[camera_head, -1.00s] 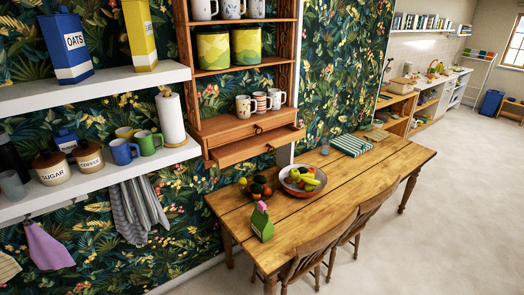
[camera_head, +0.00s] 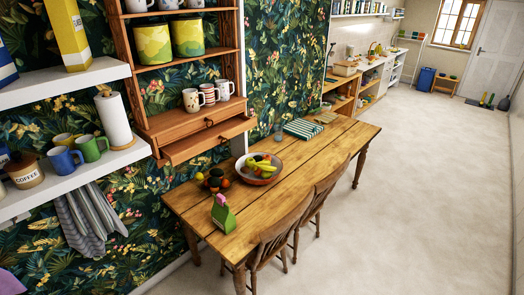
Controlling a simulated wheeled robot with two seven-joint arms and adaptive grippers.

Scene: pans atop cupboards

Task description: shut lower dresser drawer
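The wooden wall dresser (camera_head: 190,112) hangs at upper left of centre, above the table's far left end. Its lower drawer (camera_head: 209,141) is pulled out and juts forward over the table's back edge. A closed-looking upper drawer front (camera_head: 215,119) with dark knobs sits just above it. Mugs (camera_head: 208,95) stand on the shelf above the drawers, and green-yellow canisters (camera_head: 170,40) stand higher up. Neither of my grippers shows in the view.
A wooden table (camera_head: 285,170) stands below the dresser, with two chairs (camera_head: 275,240) at its front. It holds a fruit bowl (camera_head: 259,168), a green carton (camera_head: 223,214) and a striped cloth (camera_head: 302,129). White shelves (camera_head: 75,180) are at left. Open floor (camera_head: 420,200) lies at right.

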